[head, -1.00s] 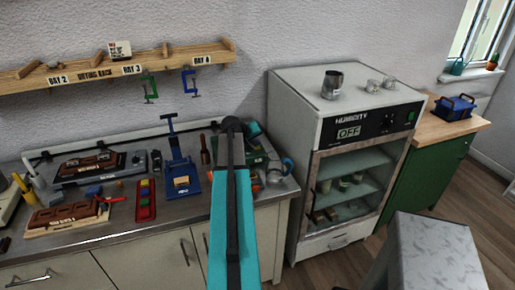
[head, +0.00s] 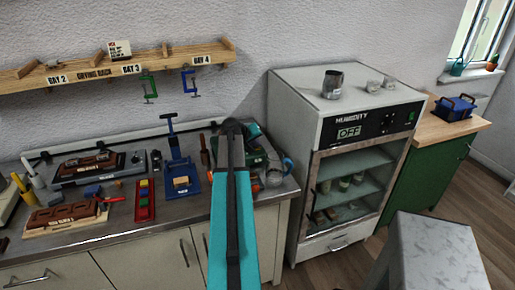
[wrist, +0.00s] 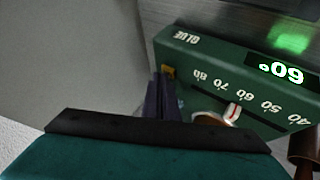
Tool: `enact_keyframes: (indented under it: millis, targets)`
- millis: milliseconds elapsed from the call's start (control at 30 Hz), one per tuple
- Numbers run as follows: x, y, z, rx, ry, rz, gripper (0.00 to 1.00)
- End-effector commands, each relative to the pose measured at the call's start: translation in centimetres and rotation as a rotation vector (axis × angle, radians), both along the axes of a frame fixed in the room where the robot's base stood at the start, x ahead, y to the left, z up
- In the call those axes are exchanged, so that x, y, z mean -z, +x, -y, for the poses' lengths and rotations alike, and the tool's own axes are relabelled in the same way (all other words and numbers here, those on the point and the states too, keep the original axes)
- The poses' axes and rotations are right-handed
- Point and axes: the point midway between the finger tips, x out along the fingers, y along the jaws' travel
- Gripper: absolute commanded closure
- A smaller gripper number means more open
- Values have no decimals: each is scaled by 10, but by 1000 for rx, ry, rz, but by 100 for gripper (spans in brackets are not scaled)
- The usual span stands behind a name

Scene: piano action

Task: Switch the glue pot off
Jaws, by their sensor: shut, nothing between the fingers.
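The glue pot's green housing (wrist: 222,82) fills the upper right of the wrist view, upside down. It has a GLUE label, marks from 40 to 80, and a lit green display (wrist: 281,71) reading 60. A small amber-yellow part (wrist: 168,72) sits at its left end. My gripper (wrist: 164,82) is shut and empty, with its dark fingertips just below this part; I cannot tell whether they touch. In the head view, part of the green pot (head: 256,150) shows behind my arm, which hides the rest.
A blue clamp stand (head: 180,170) and a red tray (head: 145,200) are left of my arm on the bench. A clear jug (head: 280,169) stands right of the pot. The humidity cabinet (head: 345,150) stands further right, and a shelf (head: 110,70) hangs above.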

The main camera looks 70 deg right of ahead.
Motion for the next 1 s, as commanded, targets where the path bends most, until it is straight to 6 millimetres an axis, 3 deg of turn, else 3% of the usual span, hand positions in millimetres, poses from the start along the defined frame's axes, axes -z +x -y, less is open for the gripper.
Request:
enact_keyframes:
  millis: [1000]
  targets:
    - [-19,0,0,1,0,1,100]
